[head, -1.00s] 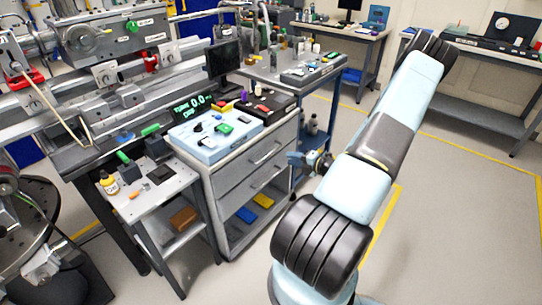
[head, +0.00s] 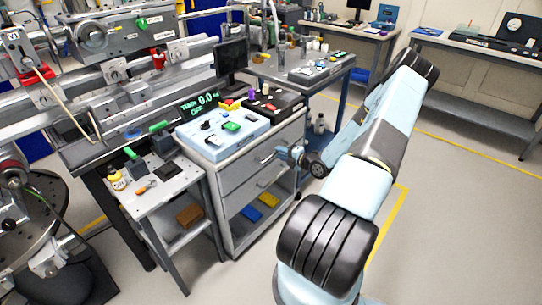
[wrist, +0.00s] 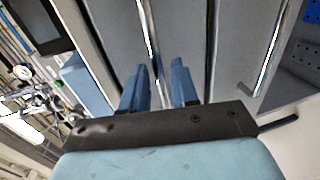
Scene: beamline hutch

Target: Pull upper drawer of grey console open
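The grey console (head: 236,176) stands left of my arm, with two drawers above an open shelf. Its upper drawer (wrist: 190,25) looks shut. In the wrist view, the upper drawer's bar handle (wrist: 146,28) runs down the picture into the space between my fingers. My gripper (wrist: 160,65) is open, with one blue finger on each side of that handle. Contact with the handle cannot be told. In the head view, my gripper (head: 284,153) is at the console's front, by the upper drawer. The lower drawer's handle (wrist: 272,50) is to the right in the wrist view.
A blue-white control box (head: 222,132) and a dark tray (head: 272,103) sit on the console. A small side table (head: 165,190) with a yellow bottle (head: 116,179) stands to its left. Floor in front is clear.

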